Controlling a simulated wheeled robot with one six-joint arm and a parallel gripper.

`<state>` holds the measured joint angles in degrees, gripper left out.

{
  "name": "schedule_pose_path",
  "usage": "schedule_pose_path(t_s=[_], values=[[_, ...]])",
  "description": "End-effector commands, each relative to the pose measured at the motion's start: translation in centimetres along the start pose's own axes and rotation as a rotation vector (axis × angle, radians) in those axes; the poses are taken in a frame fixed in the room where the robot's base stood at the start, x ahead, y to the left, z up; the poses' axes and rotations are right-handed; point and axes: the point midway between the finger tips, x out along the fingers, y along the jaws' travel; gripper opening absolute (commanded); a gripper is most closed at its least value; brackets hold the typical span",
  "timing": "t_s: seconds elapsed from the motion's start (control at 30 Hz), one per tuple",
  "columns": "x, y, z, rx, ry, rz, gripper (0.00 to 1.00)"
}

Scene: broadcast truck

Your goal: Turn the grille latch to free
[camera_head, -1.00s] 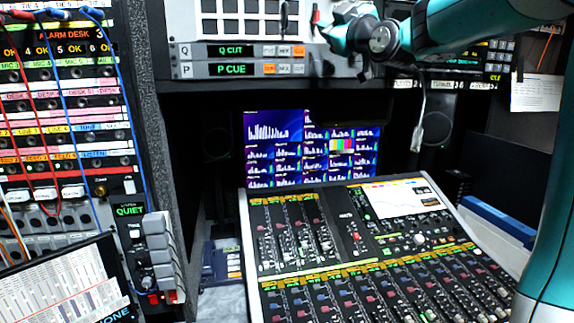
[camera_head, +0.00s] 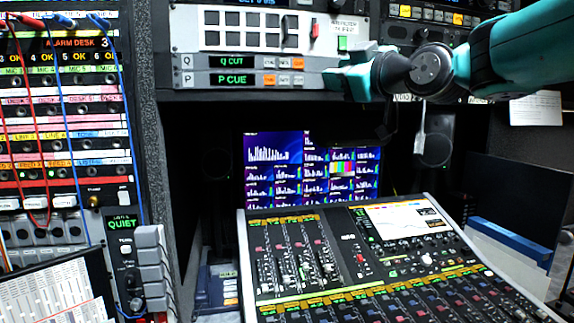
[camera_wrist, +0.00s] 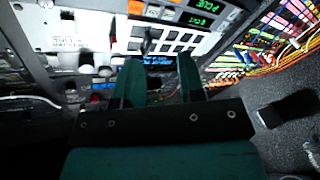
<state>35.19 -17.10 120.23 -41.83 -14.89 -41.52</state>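In the wrist view, which is upside down, a dark lever (camera_wrist: 147,42) shows beyond the fingers. My gripper (camera_head: 335,80) is in front of the rack, below and right of the lever. In the wrist view my gripper (camera_wrist: 160,75) has its two teal fingers apart with nothing between them. They appear clear of the lever.
The Q CUT and P CUE units (camera_head: 245,70) sit just left of my gripper. A mixing console (camera_head: 380,265) and a lit monitor (camera_head: 310,165) lie below. A patch bay with cables (camera_head: 65,120) stands at the left.

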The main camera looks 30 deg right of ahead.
Motion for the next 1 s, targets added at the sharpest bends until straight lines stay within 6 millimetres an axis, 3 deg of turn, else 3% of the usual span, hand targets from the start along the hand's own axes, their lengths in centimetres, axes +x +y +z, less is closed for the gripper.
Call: schedule_pose_path(t_s=[0.37, 0.7, 1.0], values=[[0.3, -7.7, 2.3, 0.148, -0.125, -0.217, 0.36], [-0.9, -14.3, 4.2, 0.257, -0.261, -0.403, 0.36], [-2.1, -17.9, 5.3, 0.307, -0.349, -0.502, 0.36]])
